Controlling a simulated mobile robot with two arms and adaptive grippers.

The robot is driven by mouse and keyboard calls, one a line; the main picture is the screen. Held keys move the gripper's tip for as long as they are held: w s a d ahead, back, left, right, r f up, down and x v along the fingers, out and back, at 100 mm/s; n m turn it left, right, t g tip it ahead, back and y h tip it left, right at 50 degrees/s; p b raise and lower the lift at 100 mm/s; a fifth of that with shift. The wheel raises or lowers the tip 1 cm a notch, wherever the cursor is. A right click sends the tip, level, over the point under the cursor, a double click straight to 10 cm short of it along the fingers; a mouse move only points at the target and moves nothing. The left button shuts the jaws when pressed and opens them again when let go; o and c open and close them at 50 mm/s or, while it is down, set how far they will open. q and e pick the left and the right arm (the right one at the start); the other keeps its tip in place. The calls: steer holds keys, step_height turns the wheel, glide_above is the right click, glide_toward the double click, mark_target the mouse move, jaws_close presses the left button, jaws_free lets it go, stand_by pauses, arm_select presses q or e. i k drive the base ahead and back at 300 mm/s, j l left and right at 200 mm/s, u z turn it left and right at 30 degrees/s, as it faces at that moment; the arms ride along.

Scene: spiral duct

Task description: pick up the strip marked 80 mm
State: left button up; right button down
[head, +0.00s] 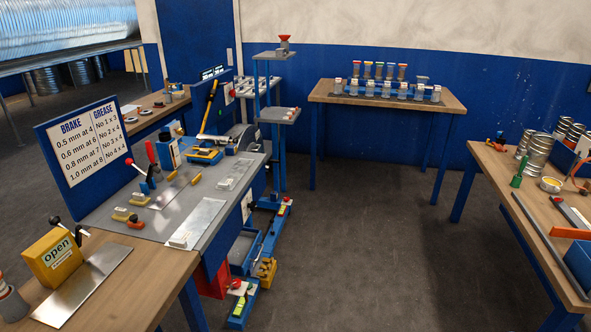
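Several flat metal strips show in the head view, and I cannot read an 80 mm mark on any of them. One bare metal strip (86,287) lies on the near left wooden table, beside a yellow block labelled "open" (52,257). Another strip (199,221) lies near the front edge of the grey bench top. A thinner strip (172,190) lies further back on that bench, and a pale flat piece (235,174) lies to its right. Neither of my grippers is in view.
A white sign (86,145) headed BRAKE and GREASE stands on the left. A blue stand (270,147) rises beyond the bench. A table with jars (450,104) stands at the back; another wooden table (540,205) is at right. The middle floor (370,235) is clear.

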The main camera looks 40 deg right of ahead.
mark_target(234, 176)
steer(key=z, duration=0.75)
steer(key=i, duration=0.05)
